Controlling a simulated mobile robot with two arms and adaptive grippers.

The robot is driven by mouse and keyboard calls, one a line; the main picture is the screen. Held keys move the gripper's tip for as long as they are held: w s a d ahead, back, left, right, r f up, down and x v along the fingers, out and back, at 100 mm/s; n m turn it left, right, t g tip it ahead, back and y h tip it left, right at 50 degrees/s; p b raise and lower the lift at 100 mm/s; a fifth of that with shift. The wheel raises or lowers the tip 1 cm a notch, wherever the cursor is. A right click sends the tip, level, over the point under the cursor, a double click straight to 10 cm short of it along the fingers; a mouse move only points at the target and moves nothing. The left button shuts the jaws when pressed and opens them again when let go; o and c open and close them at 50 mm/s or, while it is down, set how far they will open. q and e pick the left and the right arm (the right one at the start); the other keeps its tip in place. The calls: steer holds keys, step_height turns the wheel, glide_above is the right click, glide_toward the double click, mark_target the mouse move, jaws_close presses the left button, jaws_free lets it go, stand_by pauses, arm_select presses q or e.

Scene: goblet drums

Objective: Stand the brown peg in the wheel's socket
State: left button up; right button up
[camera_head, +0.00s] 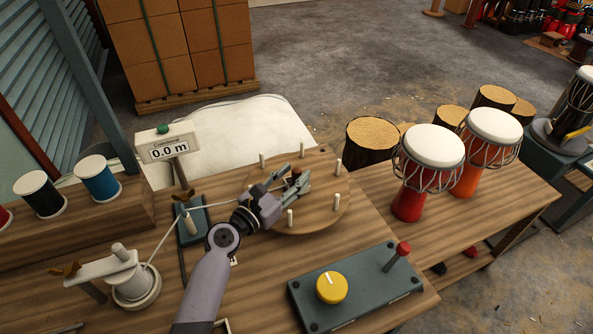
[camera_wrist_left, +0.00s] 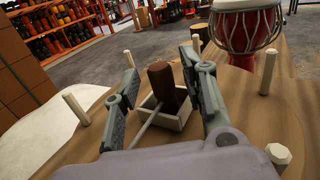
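The wheel (camera_head: 318,212) is a round wooden disc on the table with pale upright pegs around its rim. In the left wrist view, its socket (camera_wrist_left: 172,122) is a pale square box. The brown peg (camera_wrist_left: 161,78) stands nearly upright, its lower end inside the box walls; how deep it sits is hidden. Its top also shows in the head view (camera_head: 296,172). My left gripper (camera_head: 287,184) is over the wheel. In the left wrist view its fingers (camera_wrist_left: 166,88) are spread on both sides of the peg, with a gap visible at left. My right gripper is out of view.
A pale cord (camera_head: 165,243) runs from a spool (camera_head: 134,285) toward the wheel, passing near my gripper. A control box (camera_head: 355,287) with a yellow knob and red-topped lever is in front. A counter (camera_head: 168,148) reads 0.0 m.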

arm_select(q)
steer(key=v, duration=1)
steer(key=shift+s+r+p, duration=0.1)
steer(key=shift+p, duration=0.3)
